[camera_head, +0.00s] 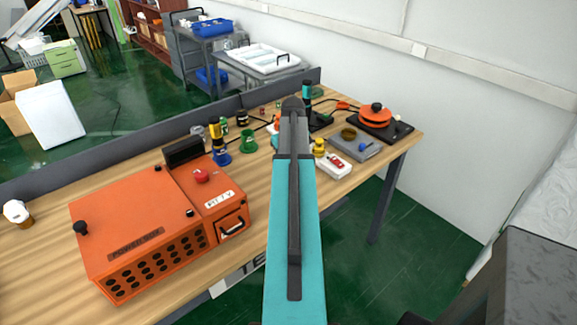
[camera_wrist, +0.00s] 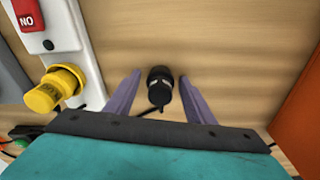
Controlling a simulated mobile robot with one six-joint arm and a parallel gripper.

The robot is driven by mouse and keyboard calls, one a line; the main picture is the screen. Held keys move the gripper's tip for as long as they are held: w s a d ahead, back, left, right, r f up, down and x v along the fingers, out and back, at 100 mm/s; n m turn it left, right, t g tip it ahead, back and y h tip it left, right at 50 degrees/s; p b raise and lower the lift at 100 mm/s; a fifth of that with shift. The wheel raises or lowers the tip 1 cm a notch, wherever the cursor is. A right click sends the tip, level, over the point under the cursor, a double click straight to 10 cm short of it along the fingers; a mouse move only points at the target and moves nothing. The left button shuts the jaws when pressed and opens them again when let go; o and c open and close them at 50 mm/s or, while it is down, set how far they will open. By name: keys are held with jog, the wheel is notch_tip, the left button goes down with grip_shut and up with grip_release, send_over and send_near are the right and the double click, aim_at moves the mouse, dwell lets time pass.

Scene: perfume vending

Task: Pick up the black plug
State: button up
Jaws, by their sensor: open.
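The black plug (camera_wrist: 160,87) sits on the wooden table in the wrist view, with a dark cable running from its lower end towards my gripper's base. My gripper (camera_wrist: 159,77) is open, with one purple finger to the left of the plug and one to the right. Gaps show between the plug and both fingers. Whether the fingers reach down to the table I cannot tell. In the head view my turquoise arm hides the plug and the gripper's fingers.
A white strip with a red switch (camera_wrist: 28,15) and a yellow plug (camera_wrist: 55,88) lies left of my gripper in the wrist view. An orange box (camera_wrist: 302,118) stands at the right. The orange power box (camera_head: 140,235) fills the near left of the table (camera_head: 35,275).

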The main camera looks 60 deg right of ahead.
jog(key=c, duration=1)
jog(key=shift+r, duration=0.15)
jog(key=shift+r+b, duration=0.65)
jog(key=shift+r, duration=0.85)
jog(key=s+a+b, duration=0.1)
jog(key=s, duration=0.4)
jog(key=s+a+r+b, duration=0.1)
jog(key=s, duration=0.4)
jog(key=s+a+b, duration=0.1)
jog(key=s, duration=0.4)
jog(key=shift+s+a+r, duration=0.2)
jog(key=shift+s+r, duration=0.1)
jog(key=shift+r, duration=0.05)
jog(key=shift+o, duration=1)
jog(key=shift+c, duration=1.4)
